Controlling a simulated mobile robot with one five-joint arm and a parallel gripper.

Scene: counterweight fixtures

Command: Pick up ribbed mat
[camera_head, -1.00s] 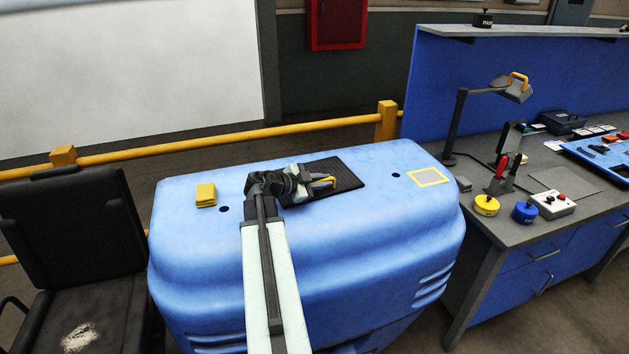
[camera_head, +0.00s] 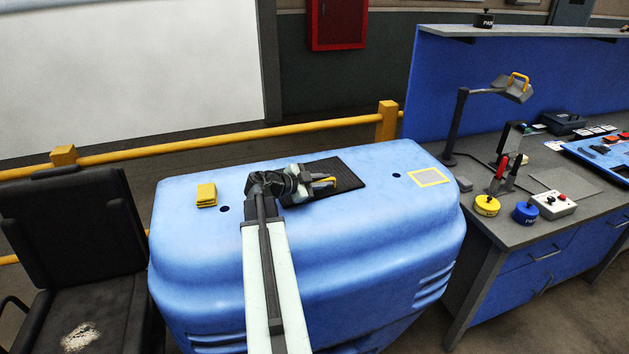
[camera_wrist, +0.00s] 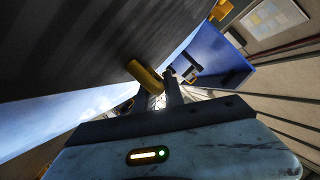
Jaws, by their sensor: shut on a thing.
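The ribbed mat (camera_head: 345,172) is a dark, thin rectangle over the top of the blue rounded housing (camera_head: 375,235). Its ribbed surface (camera_wrist: 90,45) fills the upper left of the wrist view. A yellow grip bar (camera_head: 320,183) shows at the mat, and a yellow bar also shows in the wrist view (camera_wrist: 145,77). My gripper (camera_head: 313,182) is shut at this bar, over the mat's left part. My gripper and arm hide part of the mat. I cannot tell whether the mat is clear of the housing.
A folded yellow cloth (camera_head: 206,195) lies on the housing at left, and a yellow-framed grey patch (camera_head: 429,177) at right. A yellow rail (camera_head: 230,138) runs behind. A black chair (camera_head: 75,225) stands left. A cluttered grey workbench (camera_head: 500,225) stands right.

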